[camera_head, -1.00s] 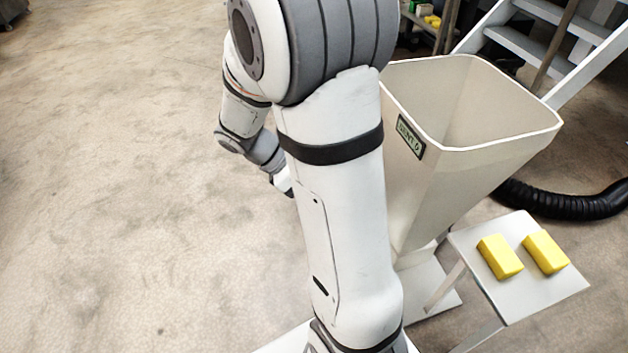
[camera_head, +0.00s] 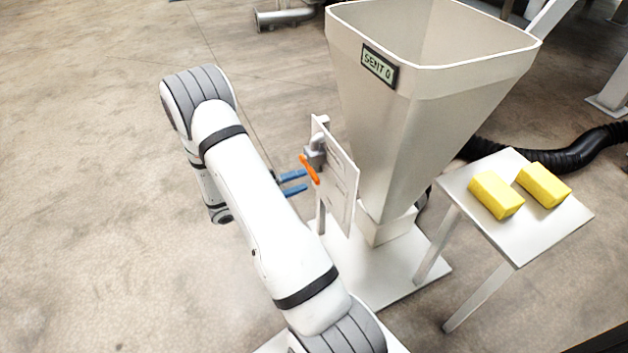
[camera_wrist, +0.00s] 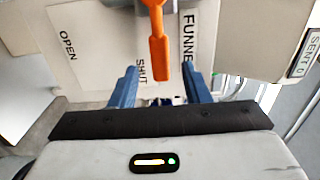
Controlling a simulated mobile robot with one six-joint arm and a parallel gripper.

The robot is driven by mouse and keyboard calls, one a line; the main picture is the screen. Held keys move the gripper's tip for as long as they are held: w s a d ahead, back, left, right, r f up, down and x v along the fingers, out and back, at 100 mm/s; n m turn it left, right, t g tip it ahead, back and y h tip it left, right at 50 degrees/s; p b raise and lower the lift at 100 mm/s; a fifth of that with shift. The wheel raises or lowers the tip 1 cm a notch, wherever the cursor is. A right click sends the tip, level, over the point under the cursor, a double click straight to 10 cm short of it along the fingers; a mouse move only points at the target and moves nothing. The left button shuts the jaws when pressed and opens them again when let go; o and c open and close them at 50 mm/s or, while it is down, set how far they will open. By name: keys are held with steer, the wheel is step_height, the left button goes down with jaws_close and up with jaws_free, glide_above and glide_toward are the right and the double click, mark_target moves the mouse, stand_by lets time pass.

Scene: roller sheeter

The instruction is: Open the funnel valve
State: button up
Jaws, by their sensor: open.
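The orange valve handle (camera_head: 310,169) is mounted on the white panel (camera_head: 342,180) beside the funnel (camera_head: 420,110). In the wrist view the orange handle (camera_wrist: 159,45) hangs toward my gripper, between the words SHUT and FUNNEL, with OPEN farther left on the panel. My gripper (camera_head: 305,180) has blue fingers and is open and empty, just left of the handle. In the wrist view the fingers (camera_wrist: 163,85) stand on either side of the handle's lower end. I cannot tell whether they touch it.
A small white table (camera_head: 540,225) with two yellow blocks (camera_head: 497,194) stands right of the funnel. A black hose (camera_head: 570,155) runs behind it. The funnel stands on a white base plate (camera_head: 385,275). The floor at left (camera_head: 80,200) is clear.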

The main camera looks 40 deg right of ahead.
mark_target(312, 177)
steer(key=b+x, duration=0.1)
steer(key=x, duration=0.4)
steer(key=shift+d, duration=0.1)
jaws_close()
stand_by(0.3)
